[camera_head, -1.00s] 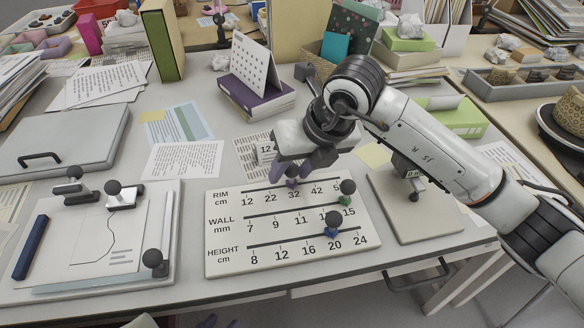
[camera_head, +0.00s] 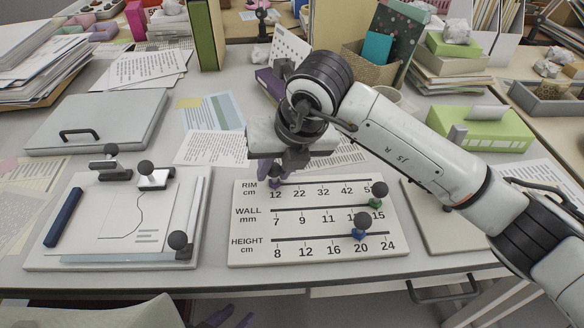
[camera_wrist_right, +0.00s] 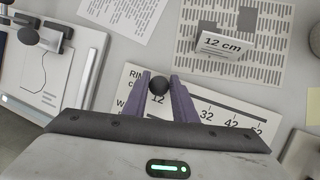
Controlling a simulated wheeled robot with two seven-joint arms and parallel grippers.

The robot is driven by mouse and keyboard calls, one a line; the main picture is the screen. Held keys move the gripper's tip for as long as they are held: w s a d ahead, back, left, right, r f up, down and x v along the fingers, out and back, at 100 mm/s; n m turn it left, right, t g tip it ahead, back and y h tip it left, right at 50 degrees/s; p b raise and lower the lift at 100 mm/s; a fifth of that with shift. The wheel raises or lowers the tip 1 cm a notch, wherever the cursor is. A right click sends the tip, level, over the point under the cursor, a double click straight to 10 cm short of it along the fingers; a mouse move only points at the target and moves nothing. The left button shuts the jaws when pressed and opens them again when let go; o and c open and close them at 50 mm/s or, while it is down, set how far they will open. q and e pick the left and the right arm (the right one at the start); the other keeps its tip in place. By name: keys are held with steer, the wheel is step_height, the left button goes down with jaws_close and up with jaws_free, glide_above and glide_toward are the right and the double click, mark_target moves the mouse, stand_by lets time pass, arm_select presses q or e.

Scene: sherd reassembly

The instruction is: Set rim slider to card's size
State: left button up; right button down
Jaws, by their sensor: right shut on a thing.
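The slider board (camera_head: 330,258) has RIM, WALL and HEIGHT scales. The rim slider (camera_head: 275,184), with a purple base and dark ball knob (camera_wrist_right: 158,85), stands at the 12 mark. My right gripper (camera_head: 274,174) is shut on its knob, as the right wrist view also shows (camera_wrist_right: 158,79). The size card (camera_wrist_right: 222,45) reads "12 cm" in that view; my arm hides it in the head view. The green wall slider (camera_head: 378,196) is near 15 and the blue height slider (camera_head: 361,226) at 20. My left gripper (camera_head: 234,317) shows at the bottom edge, its purple fingertips apart.
A drawing board (camera_head: 195,225) with black-knobbed weights and a dark blue bar (camera_head: 63,217) lies left of the slider board. A grey lidded case (camera_head: 100,120) is behind it. A beige pad (camera_head: 450,235) lies to the right. Papers cover the desk behind.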

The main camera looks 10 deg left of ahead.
steer(key=c, duration=1.5)
jaws_free()
steer(key=shift+s+a, duration=0.1)
steer(key=shift+a, duration=0.3)
steer(key=shift+d, duration=0.1)
steer(key=shift+r, duration=0.2)
steer(key=v, duration=1)
steer(key=shift+d+p, duration=0.1)
steer(key=shift+p, duration=0.3)
